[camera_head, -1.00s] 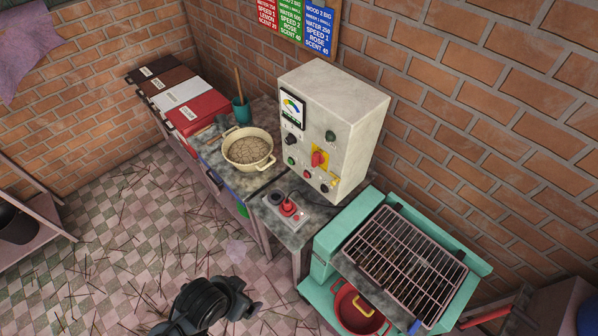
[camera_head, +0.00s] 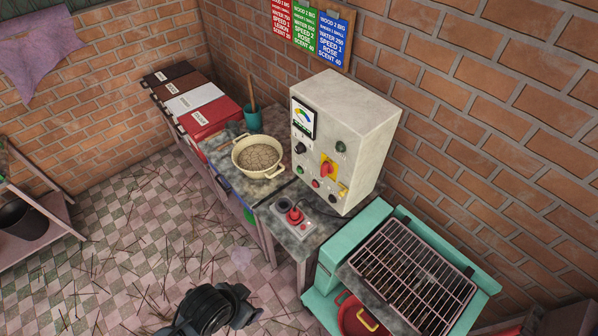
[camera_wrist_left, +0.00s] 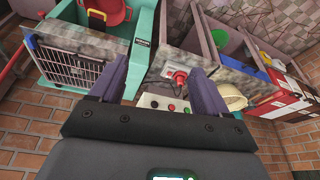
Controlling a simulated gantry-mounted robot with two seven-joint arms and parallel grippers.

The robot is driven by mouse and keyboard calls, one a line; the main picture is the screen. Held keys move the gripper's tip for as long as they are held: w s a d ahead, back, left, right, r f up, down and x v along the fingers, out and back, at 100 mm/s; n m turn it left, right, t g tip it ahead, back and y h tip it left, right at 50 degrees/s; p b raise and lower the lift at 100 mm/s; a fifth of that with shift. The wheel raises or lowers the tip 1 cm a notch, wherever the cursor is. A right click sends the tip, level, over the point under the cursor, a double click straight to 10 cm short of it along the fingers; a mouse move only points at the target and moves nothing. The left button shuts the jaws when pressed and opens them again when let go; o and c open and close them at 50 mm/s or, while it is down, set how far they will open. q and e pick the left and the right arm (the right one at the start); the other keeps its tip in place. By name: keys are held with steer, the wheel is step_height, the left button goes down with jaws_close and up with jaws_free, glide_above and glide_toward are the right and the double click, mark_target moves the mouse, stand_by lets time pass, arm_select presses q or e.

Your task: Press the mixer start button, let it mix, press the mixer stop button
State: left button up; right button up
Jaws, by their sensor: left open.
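A white control box (camera_head: 352,128) stands upright on the table in the head view. Its front carries a green button (camera_head: 299,170), a red button (camera_head: 315,183), a black button (camera_head: 333,198) and a red-and-yellow rotary switch (camera_head: 328,169). No label is readable to tell which is start or stop. A cream pot (camera_head: 236,158) with a lumpy brown mix sits left of the box. In the left wrist view my left gripper (camera_wrist_left: 158,66) is open and empty, its fingers pointing toward the buttoned panel (camera_wrist_left: 152,101). Contact with a button cannot be seen. My right gripper is not in view.
A small box with a red-topped joystick (camera_head: 295,215) lies before the control box. A teal stand with a wire rack (camera_head: 413,277) is at right. Labelled bins (camera_head: 208,118) line the table's back left. A teal cup (camera_head: 252,117) stands behind the pot.

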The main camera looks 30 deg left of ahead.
arm_select(q)
jaws_close()
stand_by(1.4)
